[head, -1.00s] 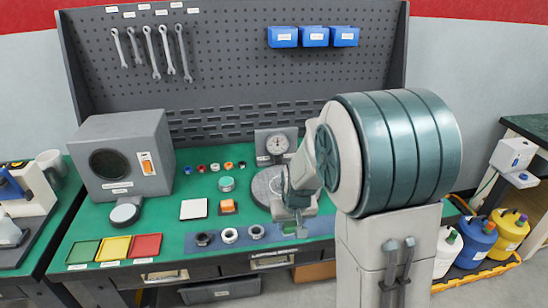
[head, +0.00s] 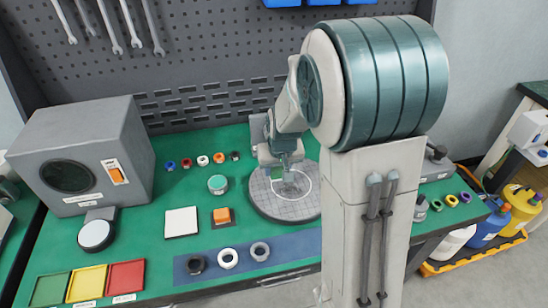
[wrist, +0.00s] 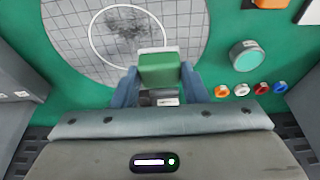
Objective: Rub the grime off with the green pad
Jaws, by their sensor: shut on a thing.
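My gripper (head: 283,168) is shut on a green pad (wrist: 160,69) with a pale far edge, between blue fingers in the wrist view. In the head view my gripper is over the far part of a round grey plate (head: 265,206) with grid lines. A dark smudge of grime (wrist: 124,28) lies inside a white circle on the plate (wrist: 65,45). The grime also shows in the head view (head: 293,186), just in front of my gripper. The pad overlaps the circle's near edge in the wrist view. I cannot tell whether it touches the plate.
A teal-topped tin (head: 217,184), an orange block (head: 222,216) and a white tile (head: 181,222) stand left of the plate. Dark and white rings (head: 228,258) sit on a blue strip in front. A grey box (head: 82,155) stands farther left.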

